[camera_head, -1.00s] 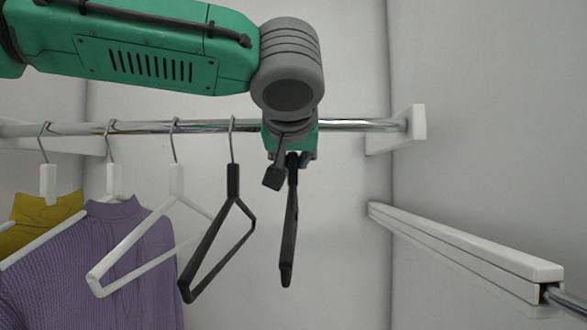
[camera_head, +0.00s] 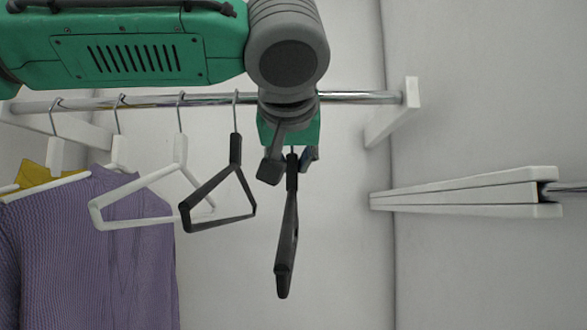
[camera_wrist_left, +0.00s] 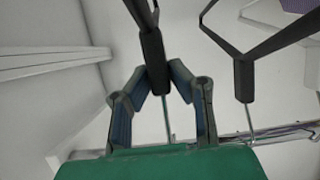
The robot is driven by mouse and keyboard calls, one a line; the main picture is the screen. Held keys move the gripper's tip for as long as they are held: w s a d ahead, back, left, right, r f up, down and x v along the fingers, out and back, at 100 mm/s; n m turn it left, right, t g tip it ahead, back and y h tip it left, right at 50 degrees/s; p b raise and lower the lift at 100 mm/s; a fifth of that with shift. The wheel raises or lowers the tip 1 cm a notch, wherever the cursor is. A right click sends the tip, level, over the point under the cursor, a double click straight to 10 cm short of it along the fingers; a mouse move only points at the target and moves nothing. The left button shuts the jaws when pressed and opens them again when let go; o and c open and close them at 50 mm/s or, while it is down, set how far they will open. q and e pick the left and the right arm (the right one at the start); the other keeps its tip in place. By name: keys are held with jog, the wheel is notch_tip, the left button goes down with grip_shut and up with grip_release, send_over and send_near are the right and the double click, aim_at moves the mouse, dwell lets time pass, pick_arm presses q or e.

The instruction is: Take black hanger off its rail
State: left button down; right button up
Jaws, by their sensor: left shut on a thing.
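A black hanger (camera_head: 287,235) hangs nearly edge-on below my left gripper (camera_head: 293,158) in the head view. In the left wrist view, the two fingers of my left gripper (camera_wrist_left: 158,78) are closed on the neck of this black hanger (camera_wrist_left: 154,55). Its thin metal stem runs down between the fingers, and its hook end is hidden by the gripper, so I cannot tell whether it touches the rail (camera_head: 350,97). A second black hanger (camera_head: 218,227) hangs from the rail just left of the gripper. My right gripper is not in view.
White hangers (camera_head: 100,216) hang further left, with a purple knitted garment (camera_head: 90,260) and a yellow one (camera_head: 38,178). A white bracket (camera_head: 395,115) holds the rail's right end. A white beam (camera_head: 460,197) stands at the right. The space below and right of the held hanger is clear.

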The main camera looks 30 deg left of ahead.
pick_arm(q)
jog(key=shift+s+d+f+b, duration=0.15)
jog(key=shift+s+f+b, duration=0.05)
jog(key=shift+f+b, duration=0.3)
jog(key=shift+s+d+f+b, duration=0.1)
jog(key=shift+s+f+b, duration=0.1)
jog(key=shift+f+b, duration=0.3)
jog(key=b, duration=0.5)
send_over(288, 232)
jog(key=shift+f, duration=0.15)
jog(key=shift+s+d, duration=0.3)
jog(key=shift+s, duration=0.4)
